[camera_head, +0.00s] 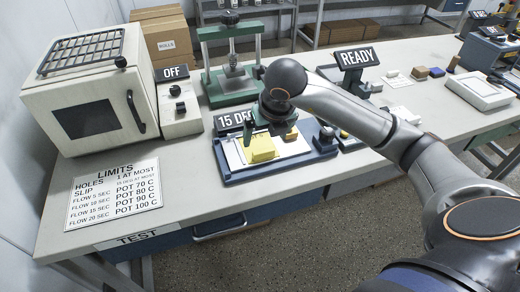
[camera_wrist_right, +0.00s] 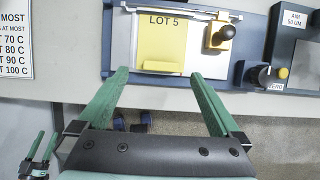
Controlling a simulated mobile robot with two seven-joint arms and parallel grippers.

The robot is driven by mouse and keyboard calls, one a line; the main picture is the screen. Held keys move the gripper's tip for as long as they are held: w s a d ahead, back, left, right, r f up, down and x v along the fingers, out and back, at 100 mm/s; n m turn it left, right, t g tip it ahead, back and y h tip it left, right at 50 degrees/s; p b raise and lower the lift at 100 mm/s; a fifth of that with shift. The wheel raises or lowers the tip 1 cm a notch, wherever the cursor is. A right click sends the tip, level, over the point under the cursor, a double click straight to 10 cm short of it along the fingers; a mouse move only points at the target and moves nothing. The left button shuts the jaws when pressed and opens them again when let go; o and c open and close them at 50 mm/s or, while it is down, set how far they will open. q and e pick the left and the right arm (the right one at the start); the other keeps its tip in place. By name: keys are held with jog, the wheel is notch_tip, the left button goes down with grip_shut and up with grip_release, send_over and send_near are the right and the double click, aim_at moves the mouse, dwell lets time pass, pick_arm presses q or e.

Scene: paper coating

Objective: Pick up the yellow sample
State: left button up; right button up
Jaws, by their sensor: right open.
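The yellow sample (camera_wrist_right: 163,42), a flat sheet marked LOT 5 with a raised strip at its near edge, lies on a white plate in the blue-framed station; it also shows in the head view (camera_head: 260,151). My right gripper (camera_wrist_right: 158,74) is open and empty, its green fingertips on either side of the sample's near edge in the wrist view. In the head view my right gripper (camera_head: 272,128) is above the station and partly hidden by its own wrist. A second green-fingered gripper (camera_wrist_right: 39,143), apparently my left, is low at the wrist view's left edge, fingers apart.
A yellow block with a black knob (camera_wrist_right: 221,36) stands right of the sample. The 15 DEG display (camera_head: 234,121) is behind the station and a green press (camera_head: 232,85) farther back. The white oven (camera_head: 92,90) and limits sheet (camera_head: 115,192) are left. Bare table lies between sheet and station.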

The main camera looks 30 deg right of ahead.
aim_at(264, 151)
jog(key=shift+x, duration=0.8)
jog(key=f, duration=0.4)
jog(key=shift+w+d+f+p, duration=0.15)
jog(key=shift+w+d+p, duration=0.05)
jog(key=shift+d+p, duration=0.1)
jog(key=shift+w+f, duration=0.2)
jog(key=shift+f, duration=0.2)
jog(key=shift+r, duration=0.1)
jog(key=c, duration=1.4)
